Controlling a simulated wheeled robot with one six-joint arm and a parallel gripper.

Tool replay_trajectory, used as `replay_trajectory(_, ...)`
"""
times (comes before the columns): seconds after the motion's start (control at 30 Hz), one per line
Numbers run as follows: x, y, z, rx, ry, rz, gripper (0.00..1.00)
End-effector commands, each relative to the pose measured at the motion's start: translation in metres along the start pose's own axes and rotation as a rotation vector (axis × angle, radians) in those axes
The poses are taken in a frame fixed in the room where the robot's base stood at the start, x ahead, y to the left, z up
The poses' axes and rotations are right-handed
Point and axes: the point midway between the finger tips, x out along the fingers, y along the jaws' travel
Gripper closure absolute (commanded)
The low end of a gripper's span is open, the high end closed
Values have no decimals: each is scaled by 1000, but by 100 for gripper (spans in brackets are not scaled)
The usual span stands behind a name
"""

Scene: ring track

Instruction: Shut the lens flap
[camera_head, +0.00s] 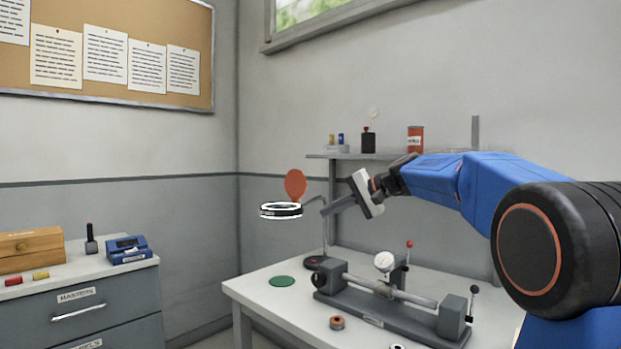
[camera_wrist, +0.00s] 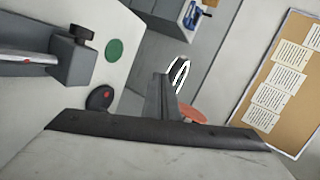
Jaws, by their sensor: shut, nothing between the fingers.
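The lens flap is an orange-red disc (camera_head: 295,183) that stands open and roughly upright at the back of the white-and-black ring lens (camera_head: 281,211). In the wrist view the flap (camera_wrist: 193,113) shows partly behind my fingers, and the ring lens (camera_wrist: 179,75) is seen nearly edge-on just beyond the fingertips. My gripper (camera_head: 324,211) is shut and empty, to the right of the flap and ring in the head view. Its fingers (camera_wrist: 162,78) point toward the ring side. I cannot tell the exact gap, but no contact shows.
The lens hangs on a thin arm from a post by the workbench (camera_head: 262,293). A bench-centre fixture (camera_head: 395,303), a green disc (camera_head: 282,281) and a dial gauge (camera_head: 384,261) are on the bench. A wall shelf (camera_head: 345,155) holds small containers. The space left of the lens is free.

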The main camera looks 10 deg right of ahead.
Motion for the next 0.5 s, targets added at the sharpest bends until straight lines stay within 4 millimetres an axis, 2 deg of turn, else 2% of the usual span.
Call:
replay_trajectory(0.03,5,-7,-24,22,4,-38,100)
replay_trajectory(0.3,16,-45,-132,114,12,-261,100)
replay_trajectory(0.5,15,-58,-192,159,13,-397,100)
